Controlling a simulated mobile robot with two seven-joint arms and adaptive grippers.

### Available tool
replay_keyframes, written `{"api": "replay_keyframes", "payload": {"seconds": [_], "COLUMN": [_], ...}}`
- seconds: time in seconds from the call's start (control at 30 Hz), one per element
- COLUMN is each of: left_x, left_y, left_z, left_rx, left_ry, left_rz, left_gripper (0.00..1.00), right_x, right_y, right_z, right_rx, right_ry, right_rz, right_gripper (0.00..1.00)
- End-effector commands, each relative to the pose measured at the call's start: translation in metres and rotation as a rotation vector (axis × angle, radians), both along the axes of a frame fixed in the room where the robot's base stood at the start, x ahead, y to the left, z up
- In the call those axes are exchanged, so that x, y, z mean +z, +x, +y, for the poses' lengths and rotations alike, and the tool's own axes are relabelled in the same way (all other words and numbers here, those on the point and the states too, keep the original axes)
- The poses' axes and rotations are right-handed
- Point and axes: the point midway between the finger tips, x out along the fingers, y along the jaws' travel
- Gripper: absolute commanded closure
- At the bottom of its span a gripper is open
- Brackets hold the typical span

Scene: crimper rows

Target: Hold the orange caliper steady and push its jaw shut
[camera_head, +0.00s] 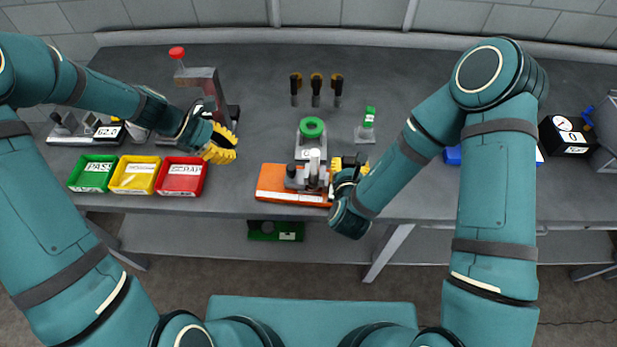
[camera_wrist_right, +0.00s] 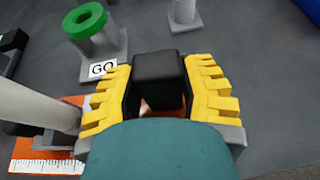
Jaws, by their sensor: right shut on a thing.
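The orange caliper (camera_head: 272,183) lies at the table's front edge, with dark blocks and a pale post on its base. In the right wrist view its orange base (camera_wrist_right: 45,148), with a white scale, shows at lower left. My right gripper (camera_head: 347,165) is at the caliper's right end. Its yellow fingers (camera_wrist_right: 160,78) are shut on a black block (camera_wrist_right: 160,68) with orange showing just below; the block appears to be part of the caliper. My left gripper (camera_head: 221,147) is above and beside the red bin, apart from the caliper; its finger gap cannot be made out.
Green PASS (camera_head: 92,187), yellow (camera_head: 134,190) and red SCRAP (camera_head: 181,191) bins stand at left. A green-ringed GO gauge (camera_head: 311,128) is just behind the caliper, and a green-topped post (camera_head: 367,125) is behind right. A red-knobbed press (camera_head: 205,85) stands back left.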

Motion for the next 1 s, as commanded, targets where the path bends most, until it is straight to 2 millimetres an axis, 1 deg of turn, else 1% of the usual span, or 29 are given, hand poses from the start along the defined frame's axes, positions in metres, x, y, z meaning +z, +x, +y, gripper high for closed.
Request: {"api": "replay_keyframes", "payload": {"seconds": [0.8, 0.83, 0.9, 1.0], "left_x": [-0.0001, -0.0001, -0.0001, -0.0001], "left_y": [0.0, 0.0, 0.0, 0.0], "left_z": [0.0, 0.0, 0.0, -0.0001], "left_rx": [0.0, 0.0, 0.0, 0.0], "left_ry": [0.0, 0.0, 0.0, 0.0], "left_rz": [0.0, 0.0, 0.0, 0.0], "left_gripper": [1.0, 1.0, 1.0, 1.0], "right_x": [-0.0012, -0.0012, -0.001, -0.0008], "right_y": [-0.0006, -0.0006, -0.0005, -0.0004], "right_z": [0.0001, 0.0001, 0.0001, 0.0001], "right_rx": [0.001, 0.001, 0.001, 0.001], "right_ry": [0.001, 0.001, 0.001, 0.001], "right_rz": [0.004, 0.004, 0.003, 0.002], "right_gripper": [1.0, 0.5, 0.28, 0.28]}}
